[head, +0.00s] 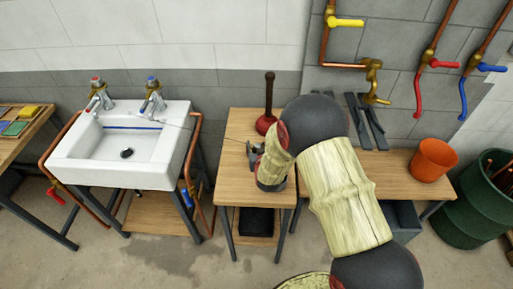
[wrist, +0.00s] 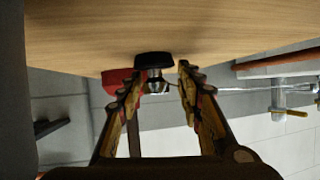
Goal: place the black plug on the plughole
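The black plug (wrist: 154,60) is at the wood table top in the wrist view, with a metal fitting on it and a thin chain (wrist: 240,90) running off to the right. My gripper (wrist: 160,72) is open, with its fingers on either side of the plug's fitting and a gap visible at the right finger. In the head view my gripper (head: 252,153) is low over the small wooden table, and the plug cannot be made out there. The white sink (head: 66,170) stands to the left. Its dark plughole (head: 127,152) shows in the basin and looks uncovered.
A red plunger (head: 266,124) stands on the small table (head: 228,185), close behind my gripper. Two taps (head: 152,100) rise at the sink's back. An orange bucket (head: 432,160) is on the right bench. The sink's basin is clear.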

